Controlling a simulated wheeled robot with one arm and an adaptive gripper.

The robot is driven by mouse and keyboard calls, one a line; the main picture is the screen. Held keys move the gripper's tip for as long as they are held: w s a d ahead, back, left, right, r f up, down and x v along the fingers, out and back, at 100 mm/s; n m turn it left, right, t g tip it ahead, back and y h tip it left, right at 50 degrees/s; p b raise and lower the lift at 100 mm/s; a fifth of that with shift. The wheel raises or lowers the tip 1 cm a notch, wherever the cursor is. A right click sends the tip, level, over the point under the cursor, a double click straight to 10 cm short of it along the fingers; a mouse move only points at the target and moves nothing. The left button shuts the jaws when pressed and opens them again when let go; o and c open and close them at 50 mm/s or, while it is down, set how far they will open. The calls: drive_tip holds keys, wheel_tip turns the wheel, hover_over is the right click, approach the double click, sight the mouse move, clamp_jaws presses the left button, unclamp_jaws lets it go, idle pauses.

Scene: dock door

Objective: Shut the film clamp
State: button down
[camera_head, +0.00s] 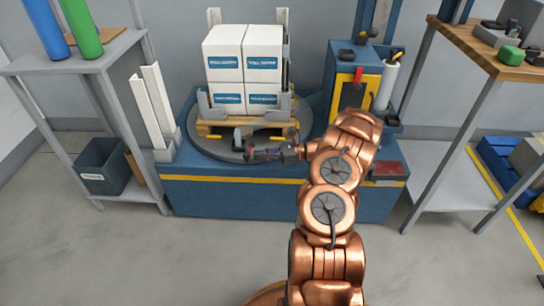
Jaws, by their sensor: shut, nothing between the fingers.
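A pallet wrapping machine stands ahead, with a round grey turntable (200,146). A wooden pallet (209,129) on it bears stacked white boxes (228,71) with blue labels. My gripper (247,153) is shut and empty at the turntable's front edge, at the end of my copper arm reaching in from the right. A small dark upright part (238,138), possibly the film clamp, stands just behind the fingertips. It is too small to tell whether it is open or whether my gripper touches it.
Grey posts (281,40) stand close around the boxes. A blue and yellow cabinet (345,88) with a white roll (387,84) is at right. Shelves flank the machine, with a dark bin (103,168) low on the left. The floor in front is clear.

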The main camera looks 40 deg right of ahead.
drive_tip(key=shift+w+a, duration=0.3)
drive_tip(key=shift+a, duration=0.05)
